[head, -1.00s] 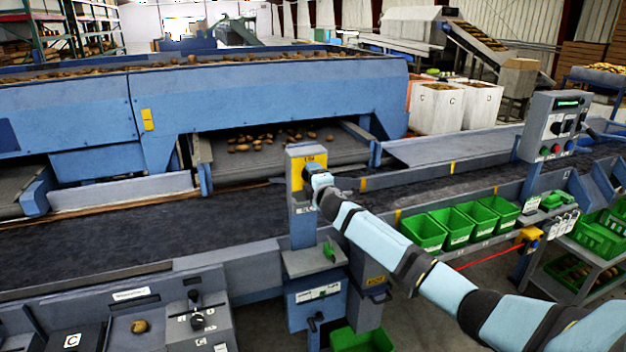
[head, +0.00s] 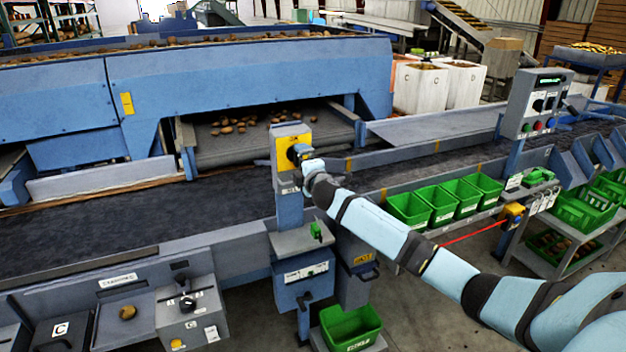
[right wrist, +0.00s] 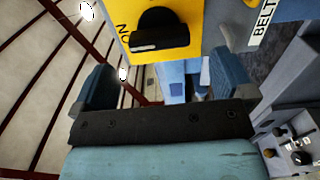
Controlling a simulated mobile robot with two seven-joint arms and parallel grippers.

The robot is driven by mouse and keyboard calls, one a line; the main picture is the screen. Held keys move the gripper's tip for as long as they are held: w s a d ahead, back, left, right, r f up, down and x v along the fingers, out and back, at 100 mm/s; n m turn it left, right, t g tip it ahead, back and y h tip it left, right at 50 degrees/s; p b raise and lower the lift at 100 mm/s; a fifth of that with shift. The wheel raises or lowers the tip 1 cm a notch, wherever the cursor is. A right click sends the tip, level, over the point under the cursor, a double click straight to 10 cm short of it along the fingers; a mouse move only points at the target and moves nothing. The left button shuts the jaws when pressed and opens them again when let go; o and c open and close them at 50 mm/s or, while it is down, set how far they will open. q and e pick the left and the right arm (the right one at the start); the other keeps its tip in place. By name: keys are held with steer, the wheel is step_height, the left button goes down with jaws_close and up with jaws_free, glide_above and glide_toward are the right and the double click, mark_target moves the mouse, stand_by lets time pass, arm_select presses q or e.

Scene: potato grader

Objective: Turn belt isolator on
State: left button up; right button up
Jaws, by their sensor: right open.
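The belt isolator is a yellow box (head: 284,146) with a black rotary knob on a grey-blue post beside the belt. In the right wrist view its yellow face (right wrist: 204,38) fills the top, with the black knob (right wrist: 160,30) and part of an "ON" label, seen upside down. The knob's bar lies roughly level in that view. My right gripper (right wrist: 162,64) is open, its two fingers apart on either side below the knob, with nothing between them. In the head view the right gripper (head: 304,158) is at the box's front and hides part of the knob.
A "BELT" label (right wrist: 263,24) is beside the yellow face. The dark conveyor belt (head: 110,225) runs behind the post. Below are a grey shelf with a green switch (head: 316,231) and a green crate (head: 350,328). A control panel (head: 537,103) stands at right.

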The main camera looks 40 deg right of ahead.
steer(key=b+v, duration=0.1)
steer(key=v, duration=0.8)
steer(key=shift+s+a, duration=0.15)
steer(key=shift+s, duration=0.15)
steer(key=s+a+f+m+g+y, duration=0.1)
steer(key=s+a+f+y, duration=0.2)
steer(key=f, duration=0.4)
steer(key=s+a+f+m+g, duration=0.1)
steer(key=s+a+f, duration=0.3)
steer(key=a+f, duration=0.3)
steer(key=s+a+f+m+g+y, duration=0.1)
steer(key=s+a+f+m, duration=0.2)
steer(key=s, duration=0.6)
steer(key=s+a+f+m+g+y, duration=0.1)
steer(key=s+a+f+m, duration=0.3)
steer(key=s+a+f, duration=0.4)
steer(key=s+a+f+m+g+y, duration=0.2)
steer(key=s+a+f, duration=0.3)
steer(key=s, duration=0.6)
step_height(320, 180, down, 3)
steer(key=shift+a+r+m+g, duration=0.2)
steer(key=shift+a+m+g, duration=0.1)
steer(key=shift+m, duration=0.4)
